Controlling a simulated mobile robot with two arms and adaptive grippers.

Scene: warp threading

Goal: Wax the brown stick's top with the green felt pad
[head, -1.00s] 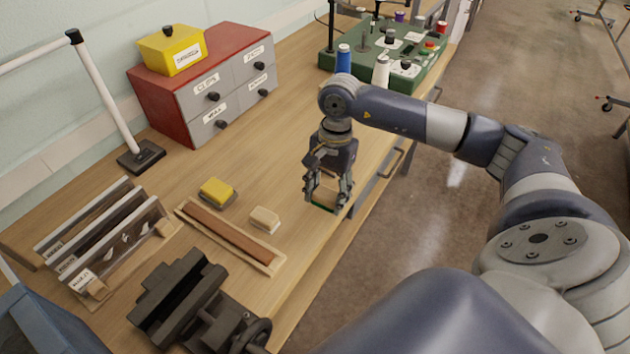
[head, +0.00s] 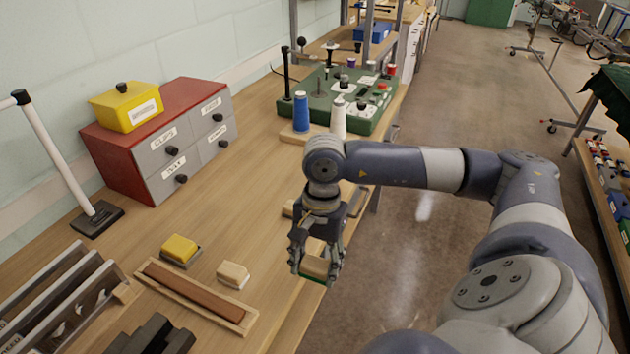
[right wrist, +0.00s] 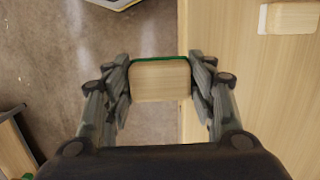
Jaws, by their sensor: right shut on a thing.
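My right gripper (head: 316,264) is shut on a pale wooden block, the green felt pad (head: 314,268), whose thin green felt shows along its lower edge. In the right wrist view the pad's wooden back (right wrist: 160,80) sits between the two fingers, with a green line along its far edge. It is held at the bench's front edge, mostly over the floor in that view. A long brown stick (head: 195,290) lies in a shallow wooden frame (head: 243,325) on the bench, left of and nearer than the gripper. My left gripper is not in view.
A yellow block (head: 180,247) and a pale block (head: 233,272) lie between the stick and the drawers (head: 185,150). A slotted rack (head: 60,300) stands at left. Blue (head: 301,110) and white (head: 338,118) spools stand farther back. Bare bench (head: 240,210) lies between.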

